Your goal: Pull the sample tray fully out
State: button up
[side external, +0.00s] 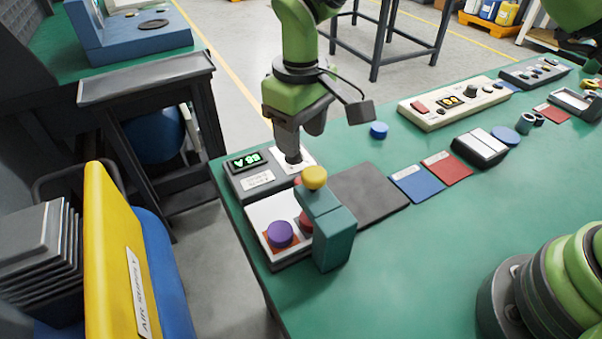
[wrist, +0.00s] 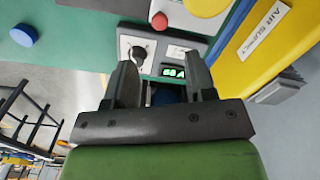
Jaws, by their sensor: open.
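The seal tester stands at the near left of the green bench. Its white tray (side external: 263,212), which appears to be the sample tray, holds an orange pad with a purple round piece (side external: 280,234). A teal press arm (side external: 332,238) with a yellow knob (side external: 314,177) stands over the tray's right side and hides part of it. My gripper (side external: 294,150) is open and empty, pointing down over the panel end, behind the tray. In the wrist view, the fingers (wrist: 163,75) spread near a dial plate (wrist: 137,50) and a red knob (wrist: 159,21); contact is unclear.
A green-lit display (side external: 246,161) sits on the tester's panel. A dark mat (side external: 368,195), a blue card (side external: 417,184) and a red card (side external: 447,168) lie to the right. A yellow air supply panel (side external: 120,260) stands left of the bench.

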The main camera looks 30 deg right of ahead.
notch_tip(320, 180, down, 10)
jog(key=shift+r, duration=0.25)
grip_shut()
jog(key=d, duration=1.5)
jog(key=shift+d, duration=0.1)
